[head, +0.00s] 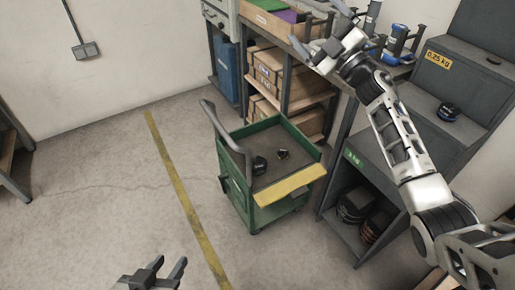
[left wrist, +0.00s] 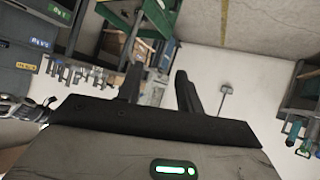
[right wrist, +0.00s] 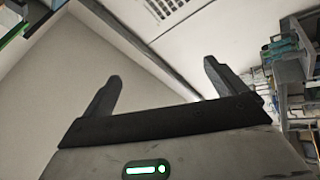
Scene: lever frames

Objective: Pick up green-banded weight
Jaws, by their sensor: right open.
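No green band can be made out on any weight. Two small dark weights lie on the top tray of the green cart (head: 233,189): a black one (head: 259,165) and one with a light or yellowish mark (head: 282,154). Another dark weight with a bluish mark (head: 448,112) sits on the grey rack at right. Larger dark discs (head: 355,204) lie on the rack's lower shelf, above which is a green label. My left gripper (head: 167,266) is open and empty at the bottom, left of the cart. My right gripper (head: 318,32) is open and empty near the bench at the top.
A yellow floor line (head: 174,178) runs left of the cart, with clear floor beyond. The cart's grey handle (head: 222,125) rises at its left. Shelving with cardboard boxes (head: 268,67) stands behind it. Blue-and-grey items (head: 397,40) stand on the bench near my right arm.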

